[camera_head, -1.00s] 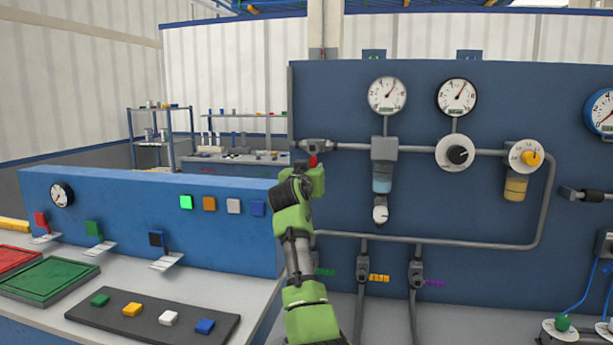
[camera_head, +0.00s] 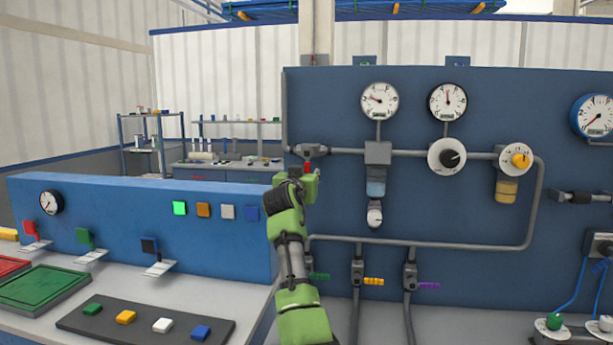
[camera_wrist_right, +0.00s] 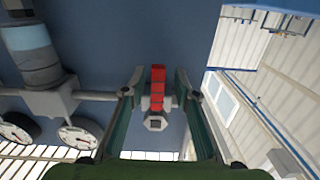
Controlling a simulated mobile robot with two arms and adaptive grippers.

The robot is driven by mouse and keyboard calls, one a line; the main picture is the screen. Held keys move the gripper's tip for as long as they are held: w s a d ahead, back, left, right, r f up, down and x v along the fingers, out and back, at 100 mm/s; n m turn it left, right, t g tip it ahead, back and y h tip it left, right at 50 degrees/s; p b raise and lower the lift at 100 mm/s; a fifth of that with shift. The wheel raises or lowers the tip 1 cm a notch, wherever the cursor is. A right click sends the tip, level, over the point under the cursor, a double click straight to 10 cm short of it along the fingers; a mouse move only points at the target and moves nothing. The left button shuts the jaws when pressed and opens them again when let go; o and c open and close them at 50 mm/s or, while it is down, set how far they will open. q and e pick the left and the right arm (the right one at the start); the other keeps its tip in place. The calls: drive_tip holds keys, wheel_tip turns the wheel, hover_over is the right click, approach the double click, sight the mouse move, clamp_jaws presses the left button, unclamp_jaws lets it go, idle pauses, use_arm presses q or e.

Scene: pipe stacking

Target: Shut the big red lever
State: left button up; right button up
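The big red lever (camera_head: 307,167) hangs down from the grey valve (camera_head: 310,150) at the upper left of the blue pipe panel, crosswise to the horizontal pipe. My right gripper (camera_head: 309,180) is at the lever and hides its lower part in the head view. In the right wrist view the red lever (camera_wrist_right: 158,88) stands between the two fingers of my right gripper (camera_wrist_right: 158,80). The fingers are apart, with a gap on each side of the lever. My left gripper is not in view.
Two round gauges (camera_head: 379,100) (camera_head: 448,102) sit above the upper pipe. A black-knobbed dial (camera_head: 447,157) and a yellow-knobbed dial (camera_head: 516,159) are to the right. Small green, yellow and purple levers are on the lower pipes. A blue console (camera_head: 120,220) with buttons stands at left.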

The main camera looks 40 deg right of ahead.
drive_tip(key=shift+s+a, duration=0.1)
drive_tip(key=shift+s, duration=0.05)
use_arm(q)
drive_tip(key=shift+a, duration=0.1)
use_arm(e)
drive_tip(key=v, duration=1.1)
drive_tip(key=shift+s+a, duration=0.2)
drive_tip(key=shift+a, duration=0.15)
drive_tip(key=shift+f, duration=0.1)
